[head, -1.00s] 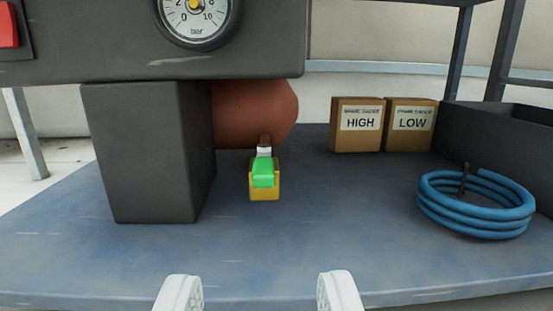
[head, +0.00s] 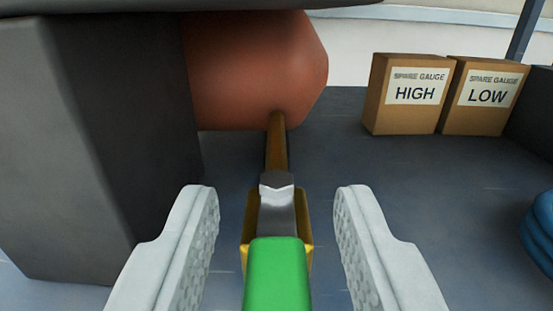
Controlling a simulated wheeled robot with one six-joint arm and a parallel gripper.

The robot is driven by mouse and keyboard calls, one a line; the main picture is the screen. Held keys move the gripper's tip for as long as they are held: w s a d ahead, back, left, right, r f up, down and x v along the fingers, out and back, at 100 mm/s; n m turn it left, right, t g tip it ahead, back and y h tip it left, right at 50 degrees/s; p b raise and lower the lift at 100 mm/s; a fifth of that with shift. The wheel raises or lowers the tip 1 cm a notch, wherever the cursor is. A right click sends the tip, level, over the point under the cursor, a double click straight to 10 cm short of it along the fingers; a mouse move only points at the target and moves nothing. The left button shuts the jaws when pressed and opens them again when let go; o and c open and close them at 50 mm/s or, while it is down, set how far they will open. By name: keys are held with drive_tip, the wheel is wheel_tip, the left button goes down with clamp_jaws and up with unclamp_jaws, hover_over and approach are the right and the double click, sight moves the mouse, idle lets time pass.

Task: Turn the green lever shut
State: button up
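The green lever (head: 277,275) is at the bottom middle of the head view and points toward me. Its grey metal part (head: 277,210) runs back to a brass valve body (head: 248,225) on a thin brass pipe (head: 277,145). The pipe meets a reddish-brown rounded vessel (head: 255,75). My gripper (head: 277,195) is open, with one pale finger on each side of the valve and lever. Gaps show between both fingers and the lever. The near end of the lever is cut off by the picture's lower edge.
A dark block (head: 90,140) stands close on the left, under a dark overhanging panel (head: 100,8). Two cardboard boxes stand at the back right, marked HIGH (head: 408,110) and LOW (head: 482,112). A blue hose coil (head: 540,225) shows at the right edge. Bare shelf lies between the valve and the boxes.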

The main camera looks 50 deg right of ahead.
drive_tip(key=shift+w+d, duration=0.3)
drive_tip(key=shift+d, duration=0.05)
clamp_jaws()
